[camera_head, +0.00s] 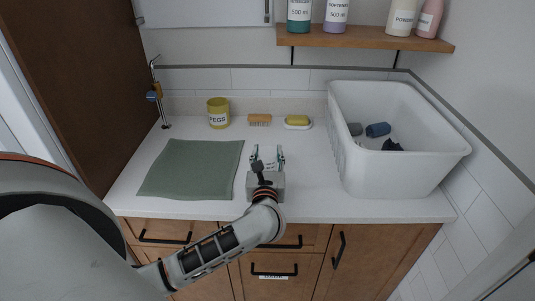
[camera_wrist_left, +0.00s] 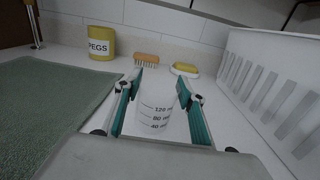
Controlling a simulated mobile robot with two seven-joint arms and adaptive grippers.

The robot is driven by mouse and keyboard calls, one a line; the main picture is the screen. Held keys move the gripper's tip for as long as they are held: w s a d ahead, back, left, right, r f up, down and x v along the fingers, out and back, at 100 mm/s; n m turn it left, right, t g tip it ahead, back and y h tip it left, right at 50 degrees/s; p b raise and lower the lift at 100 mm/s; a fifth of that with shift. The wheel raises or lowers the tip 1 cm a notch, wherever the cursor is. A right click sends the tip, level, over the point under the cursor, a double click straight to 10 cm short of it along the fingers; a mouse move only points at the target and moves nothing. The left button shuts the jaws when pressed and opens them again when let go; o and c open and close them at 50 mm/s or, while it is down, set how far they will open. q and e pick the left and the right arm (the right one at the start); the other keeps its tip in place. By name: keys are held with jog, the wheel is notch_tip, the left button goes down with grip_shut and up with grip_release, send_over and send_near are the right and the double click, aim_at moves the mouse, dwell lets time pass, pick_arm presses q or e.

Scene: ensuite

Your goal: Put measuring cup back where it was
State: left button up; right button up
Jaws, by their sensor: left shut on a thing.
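The measuring cup (camera_wrist_left: 154,112) is a small whitish, translucent cup with dark printed marks such as 120, 80 and 40. It is upright between the teal fingers of my left gripper (camera_wrist_left: 159,80), which is shut on it. In the head view my left gripper (camera_head: 267,155) is over the white counter (camera_head: 310,185), between the green mat and the white basket. The cup is hard to make out there, and I cannot tell whether its base touches the counter. My right gripper is not in view.
A green mat (camera_head: 192,168) lies left and a white basket (camera_head: 390,177) holding dark items stands right. A yellow PEGS pot (camera_head: 218,113), a wooden brush (camera_head: 260,120) and a yellow soap on a dish (camera_head: 298,122) stand behind. A shelf (camera_head: 365,39) with bottles hangs above.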

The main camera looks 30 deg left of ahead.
pick_arm(q)
jog(key=shift+f, duration=0.2)
jog(key=o, duration=1.1)
jog(key=shift+o, duration=0.3)
jog(key=shift+r, duration=0.1)
jog(key=shift+r, duration=0.15)
jog(key=b+v, duration=0.1)
jog(key=v, duration=1.1)
